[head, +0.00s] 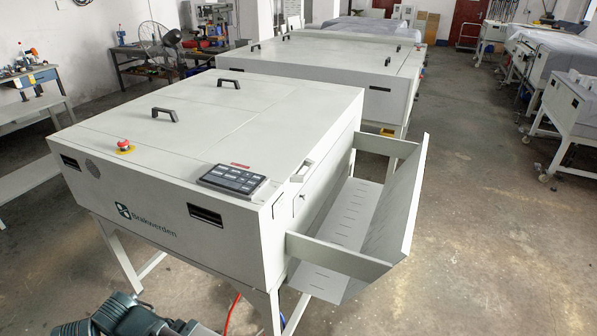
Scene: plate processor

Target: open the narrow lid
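The plate processor (300,128) is a large off-white machine on legs, left of the middle. Its top looks closed and flat. Two black handles, one nearer (165,114) and one farther (228,83), stand on its left part. A thin seam crosses the top to their right. A small pale handle (302,170) sits near the right edge. I cannot tell exactly which panel is the narrow lid. Neither of my grippers shows; only grey-blue arm parts of mine show at the bottom left.
An open tray (400,215) sticks out from the machine's right side. A control panel (232,180) and a red button (124,145) are on top. A second machine (330,60) stands close behind. Benches line the left wall. The floor (500,240) at right is clear.

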